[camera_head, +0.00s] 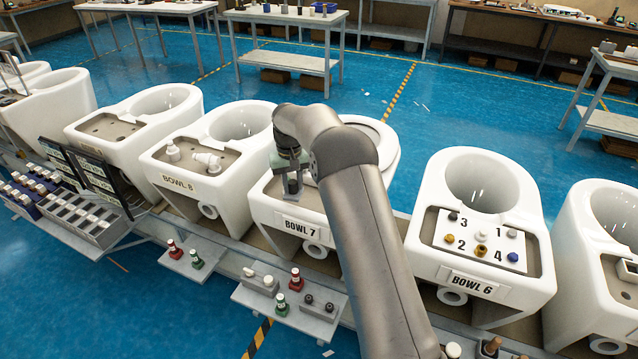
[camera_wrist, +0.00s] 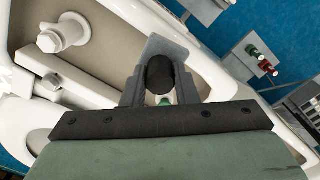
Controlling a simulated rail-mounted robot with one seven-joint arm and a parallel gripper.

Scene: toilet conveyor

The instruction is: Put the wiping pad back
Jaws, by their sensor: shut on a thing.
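My gripper (camera_head: 291,172) is above the flat deck of the toilet labelled Bowl 7 (camera_head: 272,205). In the wrist view, my gripper (camera_wrist: 160,85) is shut on a dark rounded grip (camera_wrist: 160,72). A flat grey piece (camera_wrist: 178,48) shows around this grip, and together they appear to be the wiping pad. A small grey block below the fingers in the head view (camera_head: 293,199) looks like the same pad. I cannot tell whether its underside touches the deck. My fingers and arm hide part of it.
Bowl 8 (camera_head: 180,182) stands left with white fittings on its deck. Bowl 6 (camera_head: 480,278) stands right with a numbered plate and coloured knobs. Small shelves (camera_head: 318,318) in front carry red and green bottles. A rack (camera_head: 85,215) stands at the left.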

